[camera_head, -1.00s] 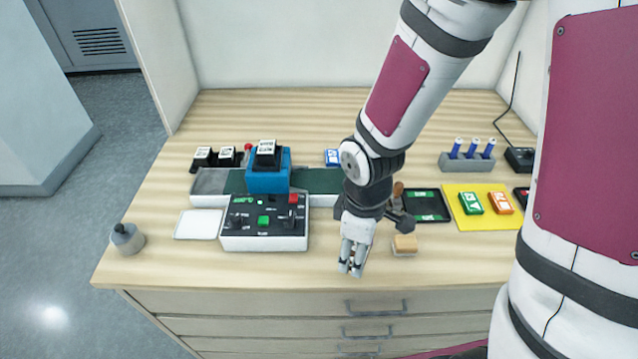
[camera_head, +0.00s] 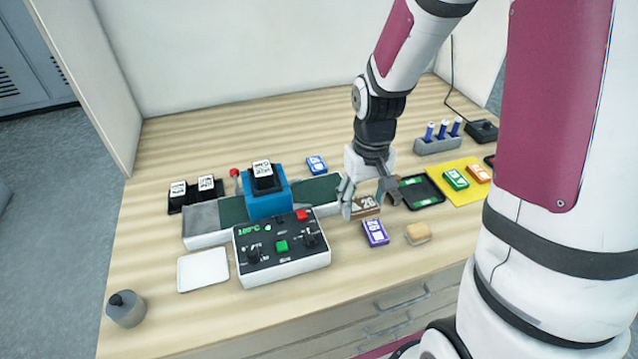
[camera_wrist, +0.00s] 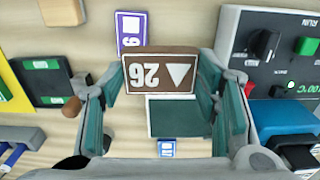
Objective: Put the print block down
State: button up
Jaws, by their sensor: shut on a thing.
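The print block is brown with a white-framed face marked 26 and a triangle. It is between the fingers of my gripper (camera_head: 366,200). In the wrist view the print block (camera_wrist: 160,74) spans the gap between both fingertips (camera_wrist: 160,80), with the marked face toward the camera. In the head view the print block (camera_head: 366,206) is partly covered by the fingers. It is near the right end of the green belt (camera_head: 320,189), behind a purple-labelled block (camera_head: 375,233). I cannot tell how high it is above the table.
A control box (camera_head: 282,255) with buttons stands front left, beside a white tray (camera_head: 203,269). A tan block (camera_head: 418,233) lies right of the purple one. A black tray (camera_head: 423,192) and yellow mat (camera_head: 447,171) are at right.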

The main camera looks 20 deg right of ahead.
send_over(321, 189)
jog(key=shift+s+f, duration=0.15)
jog(key=shift+f, duration=0.5)
jog(key=shift+f+p, duration=0.65)
jog(key=shift+f, duration=1.1)
jog(key=shift+f, duration=0.15)
jog(key=o, duration=1.1)
